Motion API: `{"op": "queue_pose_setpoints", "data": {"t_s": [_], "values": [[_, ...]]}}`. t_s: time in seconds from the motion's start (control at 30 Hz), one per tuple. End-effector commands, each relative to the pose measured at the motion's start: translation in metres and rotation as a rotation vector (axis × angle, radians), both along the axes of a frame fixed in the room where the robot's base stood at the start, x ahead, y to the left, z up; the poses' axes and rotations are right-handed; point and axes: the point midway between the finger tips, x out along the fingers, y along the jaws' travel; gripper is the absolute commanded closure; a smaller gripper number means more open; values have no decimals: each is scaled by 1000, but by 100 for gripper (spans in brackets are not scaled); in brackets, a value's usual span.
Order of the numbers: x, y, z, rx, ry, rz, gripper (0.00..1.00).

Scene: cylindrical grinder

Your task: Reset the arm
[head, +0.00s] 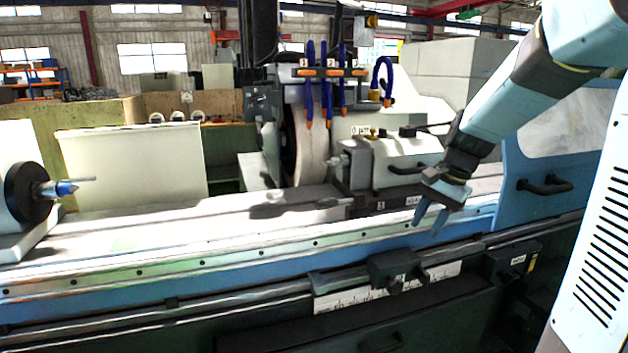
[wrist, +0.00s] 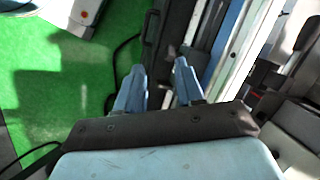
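My gripper (head: 428,218) hangs from my pale blue arm at the right of the head view. Its two blue fingers point down in front of the grinder's front rail, below the tailstock-like block (head: 392,160). In the wrist view my gripper (wrist: 160,72) shows its two fingers apart, with nothing between them. I cannot tell exactly how far the fingertips are from the machine's edge.
The grinding wheel (head: 302,145) stands behind the long machine bed (head: 190,230). A dark chuck (head: 28,192) is at the far left. A blue door with a black handle (head: 545,185) is at the right. Green floor (wrist: 50,90) lies left in the wrist view.

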Motion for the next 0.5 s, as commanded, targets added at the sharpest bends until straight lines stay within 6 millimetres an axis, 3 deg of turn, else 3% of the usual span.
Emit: {"op": "queue_pose_setpoints", "data": {"t_s": [0.2,0.5], "values": [[-45,7,30,-66,-129,155,63],[-105,14,57,-193,-295,363,63]]}}
